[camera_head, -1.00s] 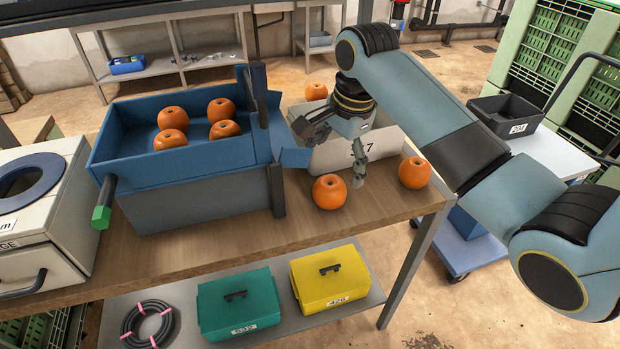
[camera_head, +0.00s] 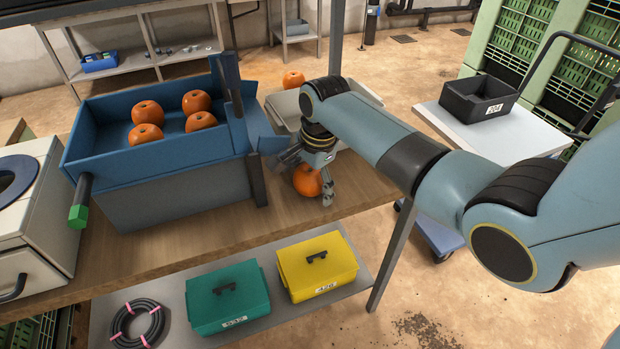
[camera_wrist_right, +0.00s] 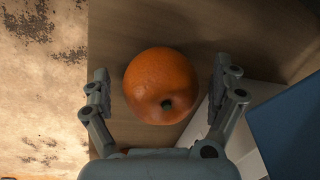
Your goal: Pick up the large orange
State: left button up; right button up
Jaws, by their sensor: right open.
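An orange (camera_head: 307,182) sits on the wooden table (camera_head: 215,228) near its right end, in front of a pale bin. My right gripper (camera_head: 304,178) is directly above it, pointing down, with fingers spread on either side. In the right wrist view the same orange (camera_wrist_right: 160,85) lies between the two open fingers (camera_wrist_right: 162,76), with visible gaps on both sides. The gripper hides part of the orange in the head view. My left gripper is not in view.
Several oranges (camera_head: 147,113) lie in the blue hopper (camera_head: 165,160) at left. My right arm covers the table's right end. Green (camera_head: 228,297) and yellow (camera_head: 317,268) boxes stand on the lower shelf.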

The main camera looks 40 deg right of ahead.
jog(key=c, duration=1.3)
jog(key=shift+o, duration=0.2)
jog(key=shift+r, duration=0.1)
